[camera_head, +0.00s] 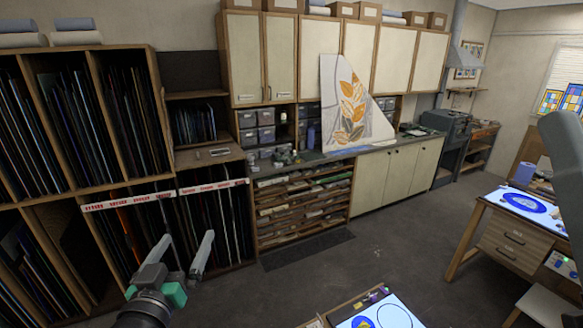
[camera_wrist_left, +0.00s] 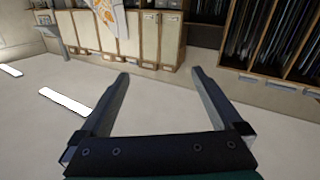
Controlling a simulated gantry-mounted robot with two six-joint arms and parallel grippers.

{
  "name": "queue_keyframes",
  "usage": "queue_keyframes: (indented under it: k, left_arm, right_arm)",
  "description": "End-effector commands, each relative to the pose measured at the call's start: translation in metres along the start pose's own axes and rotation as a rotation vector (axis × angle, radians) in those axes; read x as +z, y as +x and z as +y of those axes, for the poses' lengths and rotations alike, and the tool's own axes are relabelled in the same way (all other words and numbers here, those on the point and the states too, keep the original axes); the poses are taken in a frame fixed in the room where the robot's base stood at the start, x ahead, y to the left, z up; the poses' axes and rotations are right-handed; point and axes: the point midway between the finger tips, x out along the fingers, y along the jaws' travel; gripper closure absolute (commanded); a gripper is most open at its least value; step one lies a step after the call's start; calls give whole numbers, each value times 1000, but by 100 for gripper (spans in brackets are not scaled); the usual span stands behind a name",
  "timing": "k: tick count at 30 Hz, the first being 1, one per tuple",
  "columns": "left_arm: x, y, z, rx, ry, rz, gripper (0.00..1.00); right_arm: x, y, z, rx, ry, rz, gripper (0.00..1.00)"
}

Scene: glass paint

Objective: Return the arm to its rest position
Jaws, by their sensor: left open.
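My left gripper (camera_head: 188,240) is at the lower left of the head view, raised in front of the glass storage racks. Its two grey fingers stand well apart with nothing between them. The left wrist view also shows my left gripper (camera_wrist_left: 160,73), with both fingers spread and only floor and cabinets beyond. My right gripper is in neither view.
Wooden racks of glass sheets (camera_head: 125,115) stand at the left. A light table with a blue oval (camera_head: 520,202) stands at the right, and another lit panel (camera_head: 395,315) shows at the bottom edge. Open floor (camera_head: 370,245) lies between.

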Motion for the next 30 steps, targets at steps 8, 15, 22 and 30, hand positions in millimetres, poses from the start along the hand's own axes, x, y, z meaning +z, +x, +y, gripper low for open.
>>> queue_keyframes:
  k: [8, 15, 22, 30]
  left_arm:
    - [-205, -115, 57, 131, 25, 538, 0]
    - [-266, -208, 62, 154, 62, 810, 0]
    - [-267, -212, 62, 143, 92, 826, 0]
    - [-267, -212, 62, 143, 92, 826, 0]
  right_arm:
    - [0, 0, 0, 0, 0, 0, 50]
    - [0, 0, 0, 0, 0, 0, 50]
    - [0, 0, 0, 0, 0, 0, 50]
    - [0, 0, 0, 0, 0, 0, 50]
